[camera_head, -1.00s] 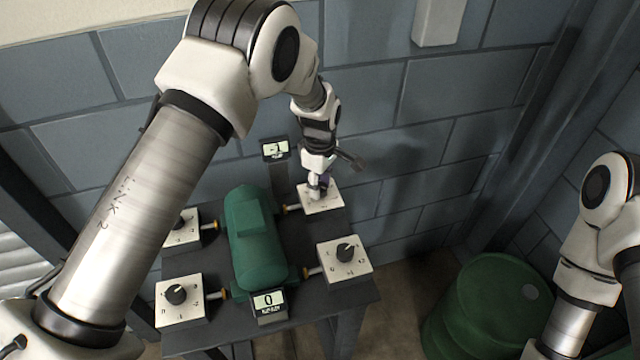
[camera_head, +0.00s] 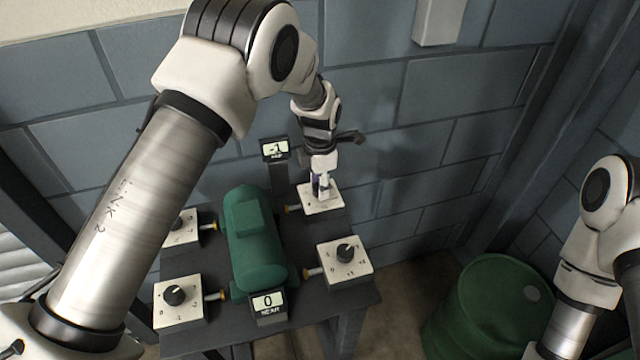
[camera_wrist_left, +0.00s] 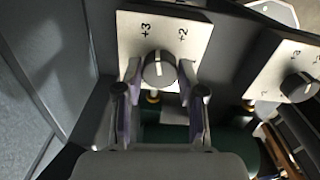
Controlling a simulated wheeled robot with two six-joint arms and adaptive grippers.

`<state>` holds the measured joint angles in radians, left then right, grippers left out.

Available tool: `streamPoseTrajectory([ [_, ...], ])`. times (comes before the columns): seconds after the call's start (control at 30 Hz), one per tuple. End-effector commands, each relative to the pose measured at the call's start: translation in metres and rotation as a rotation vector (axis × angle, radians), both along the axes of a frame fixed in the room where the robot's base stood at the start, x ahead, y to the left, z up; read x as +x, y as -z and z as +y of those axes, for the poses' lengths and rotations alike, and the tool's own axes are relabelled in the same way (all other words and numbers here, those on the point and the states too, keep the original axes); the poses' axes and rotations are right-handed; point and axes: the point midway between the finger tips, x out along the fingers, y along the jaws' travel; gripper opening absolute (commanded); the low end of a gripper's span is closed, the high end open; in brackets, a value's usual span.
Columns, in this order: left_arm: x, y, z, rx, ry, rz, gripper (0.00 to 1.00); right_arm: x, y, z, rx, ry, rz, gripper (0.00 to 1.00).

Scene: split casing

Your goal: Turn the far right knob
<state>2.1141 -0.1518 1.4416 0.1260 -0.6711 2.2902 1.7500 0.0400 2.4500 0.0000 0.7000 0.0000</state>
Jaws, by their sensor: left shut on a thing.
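The far right knob sits on a white square plate (camera_head: 312,206) at the back right of the dark table. In the left wrist view the round grey knob (camera_wrist_left: 158,70) has a white pointer mark, which points between the +3 and +2 labels. My left gripper (camera_head: 321,187) comes down on it from above. In the left wrist view its two fingers (camera_wrist_left: 159,76) stand on either side of the knob, shut on it. The gripper hides most of the knob in the head view. My right gripper is out of view; only its arm shows at the right.
A green motor-like casing (camera_head: 255,245) lies between the plates. The near right knob (camera_head: 345,252), near left knob (camera_head: 174,295) and far left knob (camera_head: 178,224) surround it. The far display (camera_head: 275,149) reads -1, the near display (camera_head: 268,302) 0. A green barrel (camera_head: 480,310) stands right.

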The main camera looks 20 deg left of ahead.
Motion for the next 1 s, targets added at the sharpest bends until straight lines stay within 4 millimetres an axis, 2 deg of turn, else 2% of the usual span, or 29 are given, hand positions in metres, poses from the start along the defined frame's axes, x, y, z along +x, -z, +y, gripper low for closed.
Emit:
streamPoseTrajectory([
  [0.2,-0.0029,0.0035,-0.0001,0.001,-0.161,0.008,0.04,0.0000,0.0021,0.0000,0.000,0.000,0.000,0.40],
  [0.43,-0.0027,0.0033,-0.0002,0.001,-0.270,0.009,0.04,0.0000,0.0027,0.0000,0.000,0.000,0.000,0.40],
  [1.0,-0.0024,0.0026,-0.0001,0.001,-0.316,0.008,0.04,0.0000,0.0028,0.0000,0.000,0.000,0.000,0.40],
])
